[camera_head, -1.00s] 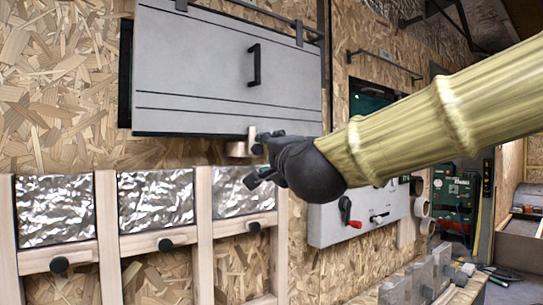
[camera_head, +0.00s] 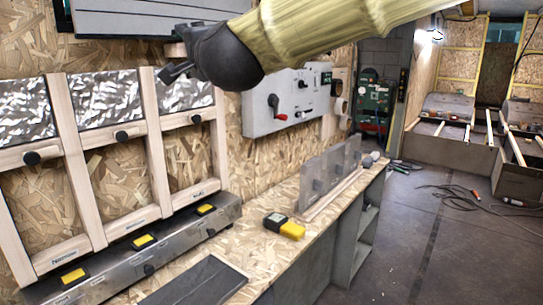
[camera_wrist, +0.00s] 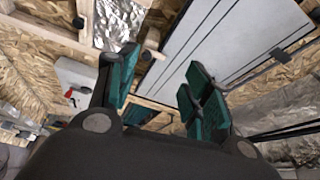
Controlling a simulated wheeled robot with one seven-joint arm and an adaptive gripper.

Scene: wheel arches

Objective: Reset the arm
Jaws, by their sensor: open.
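My gripper (camera_head: 181,60) is at the top of the head view, at the end of my yellow-green arm, in front of the particle board wall. It shows dark and small there. In the wrist view my gripper (camera_wrist: 158,95) has its teal-padded fingers spread apart with nothing between them. Behind the fingers in the wrist view is a grey cabinet door (camera_wrist: 215,45) with a dark bar handle. The lower part of that grey cabinet (camera_head: 110,20) shows at the top left of the head view, partly covered by my arm.
A wooden frame (camera_head: 69,150) with foil panels and black knobs stands left. A grey control panel (camera_head: 262,104) with a red handle is on the wall. A yellow-and-black device (camera_head: 285,226) lies on the bench (camera_head: 258,258). Open floor (camera_head: 395,265) is at right, with cables.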

